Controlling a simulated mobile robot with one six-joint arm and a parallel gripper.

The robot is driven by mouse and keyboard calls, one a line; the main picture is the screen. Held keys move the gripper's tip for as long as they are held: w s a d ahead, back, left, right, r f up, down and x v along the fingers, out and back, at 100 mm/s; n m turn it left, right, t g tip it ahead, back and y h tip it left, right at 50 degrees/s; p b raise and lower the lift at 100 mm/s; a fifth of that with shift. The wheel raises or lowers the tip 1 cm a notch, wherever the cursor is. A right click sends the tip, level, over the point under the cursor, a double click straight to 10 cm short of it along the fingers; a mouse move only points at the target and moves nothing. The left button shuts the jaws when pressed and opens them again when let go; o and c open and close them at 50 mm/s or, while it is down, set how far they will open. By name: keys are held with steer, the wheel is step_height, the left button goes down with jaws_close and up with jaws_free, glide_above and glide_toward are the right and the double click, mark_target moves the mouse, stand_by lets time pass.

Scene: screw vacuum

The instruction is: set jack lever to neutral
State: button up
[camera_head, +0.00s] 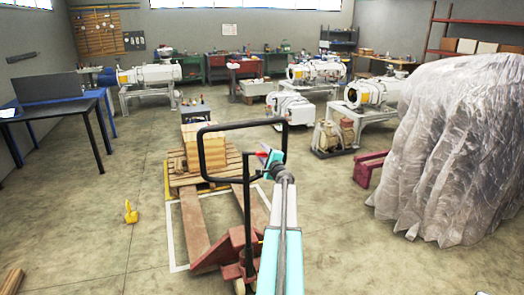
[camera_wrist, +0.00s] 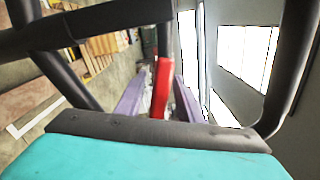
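The pallet jack (camera_head: 241,245) stands in the middle of the head view, with its black loop handle (camera_head: 204,150) upright. The red jack lever (camera_wrist: 162,88) shows in the wrist view, inside the handle frame (camera_wrist: 95,22). In the head view a small red piece at the handle is probably the lever (camera_head: 262,156). My gripper (camera_head: 268,160) is at the right side of the handle loop. In the wrist view its two purple-grey fingers (camera_wrist: 160,82) are apart, one on each side of the red lever, with narrow gaps. Whether the lever lies fully between the fingertips in depth is unclear.
A wooden pallet (camera_head: 228,168) with a box stack (camera_head: 202,147) lies behind the jack. A plastic-covered bulk (camera_head: 455,140) stands at the right. A dark table (camera_head: 50,108) is at the left, and a small yellow object (camera_head: 130,212) lies on open floor.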

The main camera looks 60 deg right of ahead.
steer(key=shift+w+d, duration=0.45)
steer(key=shift+w, duration=0.1)
jaws_close()
